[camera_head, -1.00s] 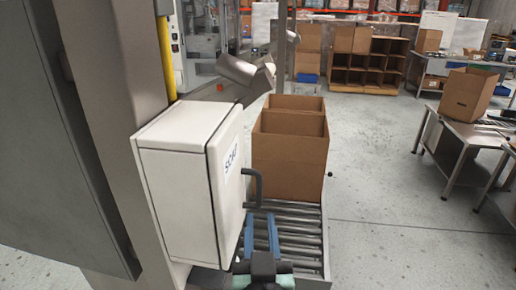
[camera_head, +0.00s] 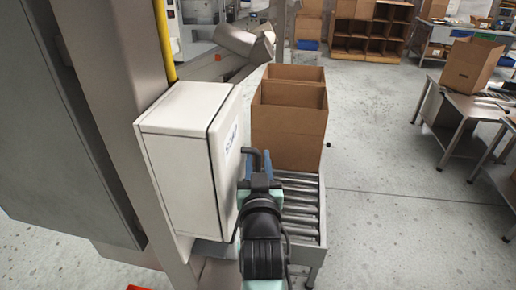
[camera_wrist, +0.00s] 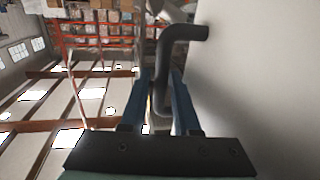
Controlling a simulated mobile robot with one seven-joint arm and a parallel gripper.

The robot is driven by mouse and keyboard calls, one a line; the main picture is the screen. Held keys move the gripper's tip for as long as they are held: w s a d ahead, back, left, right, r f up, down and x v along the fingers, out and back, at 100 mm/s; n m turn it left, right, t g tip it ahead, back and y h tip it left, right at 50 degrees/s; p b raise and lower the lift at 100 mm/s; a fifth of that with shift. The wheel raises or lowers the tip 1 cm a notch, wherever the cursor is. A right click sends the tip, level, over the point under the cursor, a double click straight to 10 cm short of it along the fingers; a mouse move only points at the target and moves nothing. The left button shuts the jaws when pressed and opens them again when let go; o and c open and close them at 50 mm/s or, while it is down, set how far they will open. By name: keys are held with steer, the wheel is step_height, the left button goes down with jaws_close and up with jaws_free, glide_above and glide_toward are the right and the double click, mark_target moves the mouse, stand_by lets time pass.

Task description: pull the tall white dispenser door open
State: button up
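The tall white dispenser (camera_head: 178,180) is mounted beside a grey post in the head view. Its door (camera_head: 228,160), with blue lettering, faces right and sits flush against the body, with a dark seam along it. A dark grey bent bar handle (camera_head: 257,157) stands out from the door; it also shows in the wrist view (camera_wrist: 161,85). My gripper (camera_head: 258,170) is at the handle with its blue fingers apart. In the wrist view, the handle's bar lies between the two fingers of my gripper (camera_wrist: 161,85); whether either finger touches it is unclear.
An open cardboard box (camera_head: 290,125) stands on a roller conveyor (camera_head: 302,205) just beyond the handle. A grey post (camera_head: 110,120) and a large grey panel are at the left. The floor (camera_head: 375,170) to the right is clear as far as the metal tables (camera_head: 450,110).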

steer(key=shift+w, duration=1.1)
jaws_close()
stand_by(0.8)
